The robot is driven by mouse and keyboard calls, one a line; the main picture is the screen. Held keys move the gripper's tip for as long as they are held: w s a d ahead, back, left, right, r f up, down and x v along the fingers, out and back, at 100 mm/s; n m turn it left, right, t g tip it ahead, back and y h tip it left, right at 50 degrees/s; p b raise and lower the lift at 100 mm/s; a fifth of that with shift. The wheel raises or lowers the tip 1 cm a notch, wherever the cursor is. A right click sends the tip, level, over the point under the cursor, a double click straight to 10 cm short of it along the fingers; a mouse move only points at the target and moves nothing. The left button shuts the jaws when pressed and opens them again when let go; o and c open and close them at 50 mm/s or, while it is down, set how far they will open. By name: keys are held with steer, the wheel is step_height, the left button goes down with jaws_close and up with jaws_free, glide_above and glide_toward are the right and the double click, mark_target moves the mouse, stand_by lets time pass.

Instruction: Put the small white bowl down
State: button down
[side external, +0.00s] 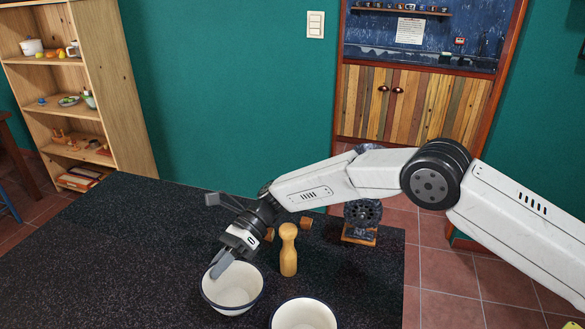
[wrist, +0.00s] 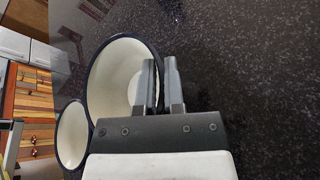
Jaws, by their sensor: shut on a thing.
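The small white bowl (side external: 232,297) with a dark rim is at the front of the dark speckled table. It also fills the middle of the wrist view (wrist: 112,72). My gripper (side external: 221,264) is shut on its rim. In the wrist view, one finger of my gripper (wrist: 160,72) is inside the bowl and the other is outside its wall. The bowl's opening faces up, and I cannot tell whether its base touches the table. A second white bowl (side external: 303,314) with a dark rim stands to its right, cut off by the picture's bottom edge; it also shows in the wrist view (wrist: 71,136).
A wooden pepper mill (side external: 288,252) stands close behind the bowls. Small wooden blocks (side external: 306,222) and a dark device on a wooden base (side external: 360,222) are farther back. The table (side external: 110,260) is clear to the left of the bowl.

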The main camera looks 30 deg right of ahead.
steer(key=shift+f, duration=1.05)
steer(key=c, duration=0.7)
jaws_free()
steer(key=shift+c, duration=0.2)
steer(key=shift+f, duration=0.1)
steer(key=shift+f, duration=0.15)
steer(key=shift+v, duration=3.95)
steer(key=c, duration=0.3)
